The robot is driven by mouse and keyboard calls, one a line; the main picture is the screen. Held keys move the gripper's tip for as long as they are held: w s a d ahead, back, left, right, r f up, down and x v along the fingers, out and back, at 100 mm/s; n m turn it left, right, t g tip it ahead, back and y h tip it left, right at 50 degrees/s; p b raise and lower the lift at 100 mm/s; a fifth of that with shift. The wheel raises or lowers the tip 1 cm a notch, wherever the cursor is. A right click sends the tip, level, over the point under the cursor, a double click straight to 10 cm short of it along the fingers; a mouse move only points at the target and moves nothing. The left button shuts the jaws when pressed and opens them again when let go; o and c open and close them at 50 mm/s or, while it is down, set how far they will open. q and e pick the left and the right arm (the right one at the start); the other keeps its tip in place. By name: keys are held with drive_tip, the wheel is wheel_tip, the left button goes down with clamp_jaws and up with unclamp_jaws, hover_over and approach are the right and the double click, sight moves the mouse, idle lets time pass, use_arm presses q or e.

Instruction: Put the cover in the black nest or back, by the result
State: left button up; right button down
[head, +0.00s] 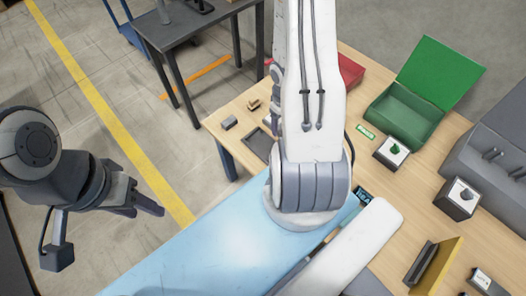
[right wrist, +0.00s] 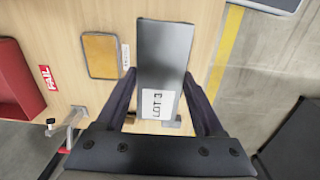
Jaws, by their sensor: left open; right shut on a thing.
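My right gripper (right wrist: 161,76) is shut on a flat dark grey piece with a white "LOT 3" label, which I take for the cover (right wrist: 165,55). It lies lengthwise between the two fingers, above the wooden table. A tan pad in a dark frame (right wrist: 101,55) lies left of it in the right wrist view. A dark rectangular frame (head: 260,146) on the table shows in the head view, partly behind my right arm; I cannot tell whether it is the black nest. My left gripper (head: 147,199) is open and empty, over the floor at left.
A red bin (head: 350,71), an open green box (head: 405,112) and boxes with knobs (head: 391,151) stand on the table. A "FAIL" label (right wrist: 49,78) lies beside the red bin in the right wrist view. A light blue surface (head: 215,245) is nearer me.

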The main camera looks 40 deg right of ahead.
drive_tip(key=s+d+f, duration=0.1)
drive_tip(key=s+f, duration=0.1)
drive_tip(key=s+d+f+b, duration=0.1)
drive_tip(key=s+d+f, duration=0.1)
drive_tip(key=w+a+f+b, duration=0.1)
drive_tip(key=w+a+f, duration=0.1)
drive_tip(key=w+f, duration=0.15)
drive_tip(key=p, duration=0.2)
hover_over(264, 146)
drive_tip(key=shift+s+d+f, duration=0.15)
drive_tip(key=shift+s+f, duration=0.05)
drive_tip(key=shift+f, duration=0.4)
drive_tip(key=shift+s+d+f, duration=0.15)
drive_tip(key=shift+f, duration=0.45)
drive_tip(key=shift+w+a+f, duration=0.15)
drive_tip(key=shift+w+f, duration=0.2)
drive_tip(key=shift+f, duration=0.1)
use_arm(q)
wheel_tip(264, 146, down, 5)
drive_tip(key=b, duration=0.4)
drive_tip(key=shift+f, duration=0.1)
use_arm(e)
wheel_tip(264, 146, down, 4)
